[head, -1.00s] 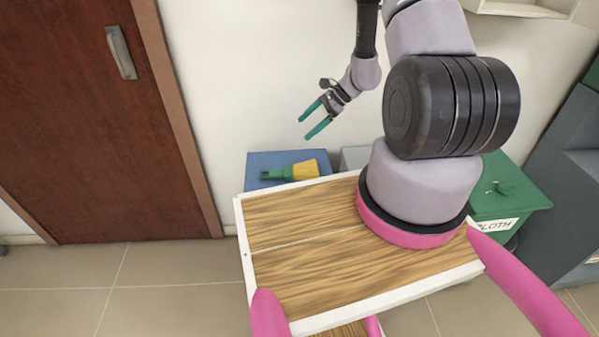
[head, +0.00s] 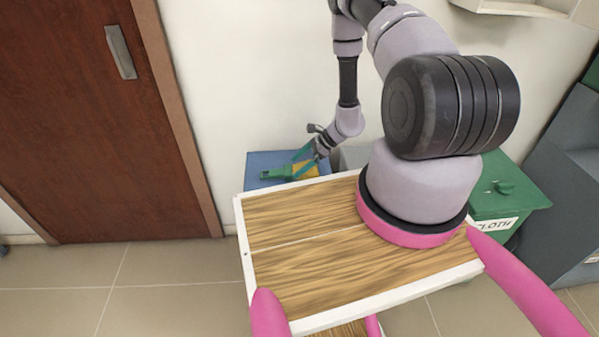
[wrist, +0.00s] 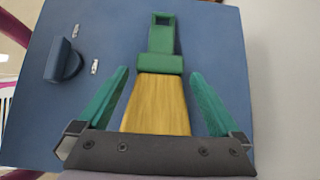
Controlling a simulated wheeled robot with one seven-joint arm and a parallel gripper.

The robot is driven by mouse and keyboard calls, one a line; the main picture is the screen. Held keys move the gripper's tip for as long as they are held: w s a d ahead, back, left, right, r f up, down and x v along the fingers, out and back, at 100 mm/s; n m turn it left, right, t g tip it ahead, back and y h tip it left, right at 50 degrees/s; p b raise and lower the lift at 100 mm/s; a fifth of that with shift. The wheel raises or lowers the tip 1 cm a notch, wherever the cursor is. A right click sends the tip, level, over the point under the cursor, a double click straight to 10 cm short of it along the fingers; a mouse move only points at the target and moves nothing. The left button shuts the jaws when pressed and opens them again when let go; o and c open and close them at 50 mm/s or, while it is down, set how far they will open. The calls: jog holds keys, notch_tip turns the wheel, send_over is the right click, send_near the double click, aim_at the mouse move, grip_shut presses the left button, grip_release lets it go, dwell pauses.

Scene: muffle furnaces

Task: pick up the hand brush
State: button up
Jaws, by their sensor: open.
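The hand brush (head: 283,173) has a green handle and yellow bristles. It lies on top of a blue box (head: 262,159) behind my wooden deck. In the wrist view the brush (wrist: 160,62) lies with its handle pointing away and its yellow bristle part (wrist: 158,103) between my two green fingers. My gripper (wrist: 158,78) is open, with a finger on each side of the bristles and a visible gap on both sides. In the head view my gripper (head: 300,162) is over the brush and partly covers it. The height of the fingers above the box is hard to tell.
The blue top (wrist: 215,40) carries a dark blue handle-like knob (wrist: 63,60) left of the brush. A green bin marked CLOTH (head: 505,195) stands to the right. A white wall (head: 235,80) is behind, and a brown door (head: 80,120) is at left.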

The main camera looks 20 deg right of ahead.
aim_at(293, 168)
jog(key=x, duration=0.3)
jog(key=shift+a+f, duration=0.1)
jog(key=shift+f, duration=0.1)
jog(key=c, duration=1)
notch_tip(293, 168, up, 10)
jog(key=shift+r, duration=0.1)
